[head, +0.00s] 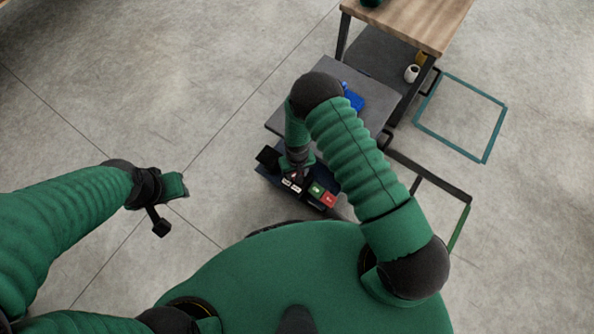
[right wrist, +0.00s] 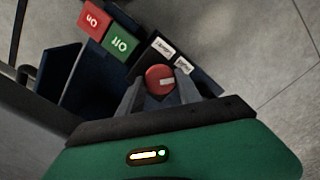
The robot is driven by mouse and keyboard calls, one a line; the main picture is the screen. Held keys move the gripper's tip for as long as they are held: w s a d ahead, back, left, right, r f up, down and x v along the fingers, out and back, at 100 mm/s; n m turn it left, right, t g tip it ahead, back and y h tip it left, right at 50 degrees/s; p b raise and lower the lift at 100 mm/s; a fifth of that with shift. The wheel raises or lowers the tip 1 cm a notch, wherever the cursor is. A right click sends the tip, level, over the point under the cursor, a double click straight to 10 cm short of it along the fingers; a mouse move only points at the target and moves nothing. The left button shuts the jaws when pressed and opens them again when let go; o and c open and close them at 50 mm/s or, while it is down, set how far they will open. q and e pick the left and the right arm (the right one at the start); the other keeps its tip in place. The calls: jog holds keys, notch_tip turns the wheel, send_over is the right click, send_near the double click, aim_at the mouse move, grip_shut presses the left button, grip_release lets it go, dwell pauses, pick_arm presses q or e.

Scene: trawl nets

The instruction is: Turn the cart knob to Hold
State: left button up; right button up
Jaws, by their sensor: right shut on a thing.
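The cart knob (right wrist: 158,76) is round and red, with a small pale mark on its right side. It sits between the two fingers of my right gripper (right wrist: 160,92), which is shut on it. Two small white labels (right wrist: 162,47) lie just beyond the knob on the dark panel; their print is too small to read surely.
A green Off button (right wrist: 119,44) and a red On button (right wrist: 94,20) sit beside the labels. The cart's grey top (head: 372,82) carries a blue object (head: 352,98). A wooden table (head: 425,22) stands behind. A teal floor outline (head: 484,160) lies right. The left floor is clear.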

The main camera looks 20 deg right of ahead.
jog(key=shift+m, duration=0.6)
jog(key=o, duration=1.4)
jog(key=shift+c, duration=0.2)
notch_tip(320, 180, up, 17)
jog(key=p, duration=0.7)
jog(key=shift+f, duration=0.15)
